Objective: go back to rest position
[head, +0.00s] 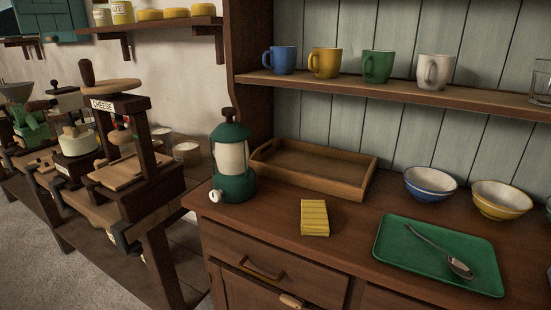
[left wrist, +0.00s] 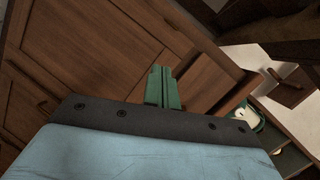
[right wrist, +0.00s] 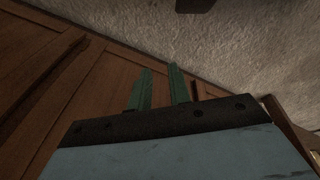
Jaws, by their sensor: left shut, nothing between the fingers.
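Neither gripper shows in the head view. In the left wrist view my left gripper (left wrist: 163,87) has its two green fingers together, with nothing between them, in front of wooden cabinet panels. In the right wrist view my right gripper (right wrist: 160,84) has its two green fingers apart, with nothing seen between them. Wooden panels and a rough pale surface lie beyond it.
The wooden counter (head: 345,225) bears a green lantern-like dispenser (head: 232,160), wooden tray (head: 340,181), yellow sponge (head: 314,217), green tray (head: 392,237) with a spoon (head: 438,250), and blue (head: 430,185) and yellow (head: 500,199) bowls. A cheese press (head: 125,150) stands left.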

